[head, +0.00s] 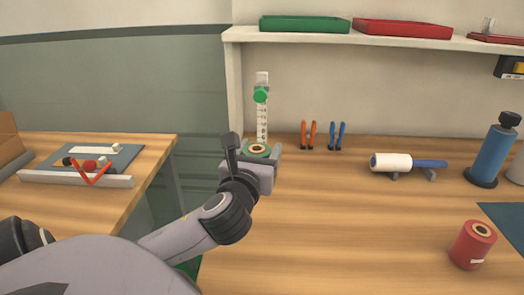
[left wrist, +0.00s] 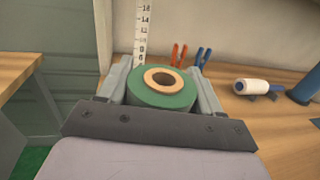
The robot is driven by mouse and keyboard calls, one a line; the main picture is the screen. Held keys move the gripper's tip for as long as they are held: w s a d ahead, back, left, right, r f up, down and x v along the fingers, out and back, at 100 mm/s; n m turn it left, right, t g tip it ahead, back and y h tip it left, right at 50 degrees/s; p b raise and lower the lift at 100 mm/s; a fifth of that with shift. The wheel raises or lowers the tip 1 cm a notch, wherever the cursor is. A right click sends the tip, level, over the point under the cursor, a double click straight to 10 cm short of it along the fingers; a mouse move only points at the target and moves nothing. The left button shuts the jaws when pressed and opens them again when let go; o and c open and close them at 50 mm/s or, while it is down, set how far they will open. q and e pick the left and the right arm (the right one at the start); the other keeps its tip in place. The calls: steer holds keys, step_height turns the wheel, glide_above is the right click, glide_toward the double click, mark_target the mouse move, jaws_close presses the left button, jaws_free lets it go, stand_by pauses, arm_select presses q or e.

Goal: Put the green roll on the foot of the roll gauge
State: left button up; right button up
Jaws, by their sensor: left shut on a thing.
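My left gripper (head: 258,158) is shut on the green roll (left wrist: 161,91), one finger on each side of it. In the head view the green roll (head: 257,149) shows its tan core facing up, mostly hidden by the gripper. The roll gauge (head: 262,110) is a white upright scale with a green knob, standing at the left end of the bench against the wall. Its scale also shows in the left wrist view (left wrist: 144,30), just behind the roll. The gauge's foot is hidden behind the roll and gripper, so I cannot tell if they touch. My right gripper is not in view.
A red roll (head: 472,245) stands at the front right of the bench. A white paint roller (head: 391,162), orange pliers (head: 308,135) and blue pliers (head: 337,136) are at the back. A blue bottle (head: 490,155) stands at right. The bench middle is clear.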

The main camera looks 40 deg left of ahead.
arm_select(q)
glide_above(264, 140)
steer(key=v, duration=0.2)
step_height(264, 140, down, 3)
steer(key=shift+r+b, duration=0.15)
steer(key=shift+b, duration=0.2)
step_height(264, 140, down, 4)
steer(key=shift+r+b, duration=0.1)
steer(key=shift+b, duration=0.45)
steer(key=shift+w, duration=0.15)
steer(key=shift+f, duration=0.3)
steer(key=shift+f, duration=0.15)
steer(key=o, duration=1.2)
